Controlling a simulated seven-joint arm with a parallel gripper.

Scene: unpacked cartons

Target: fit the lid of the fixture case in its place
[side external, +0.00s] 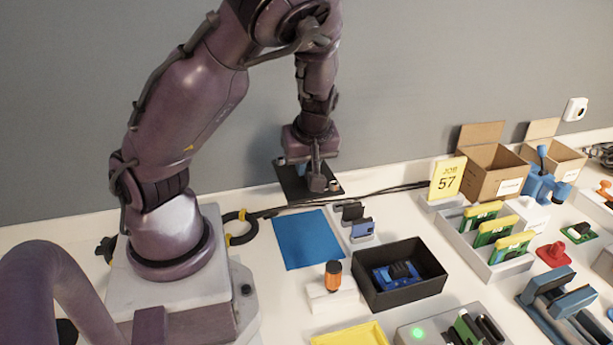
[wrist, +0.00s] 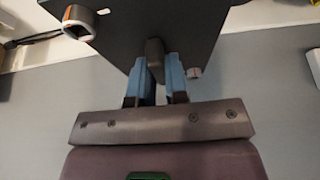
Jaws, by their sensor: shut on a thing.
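The lid is a flat black plate (side external: 293,183) with a raised dark grip in its middle. My gripper (side external: 317,180) is shut on that grip and holds the lid over the back of the table, behind the blue mat. In the wrist view the lid (wrist: 190,25) fills the top, and its grip sits between the blue fingers of my gripper (wrist: 156,72). A pale ring-like part shows at one lid corner. The fixture case appears to be the open black box (side external: 443,282), with a blue and black part (side external: 395,275) inside. It stands apart from the lid, to its front right.
A blue mat (side external: 307,240) lies in front of the lid. Cables run along the back.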

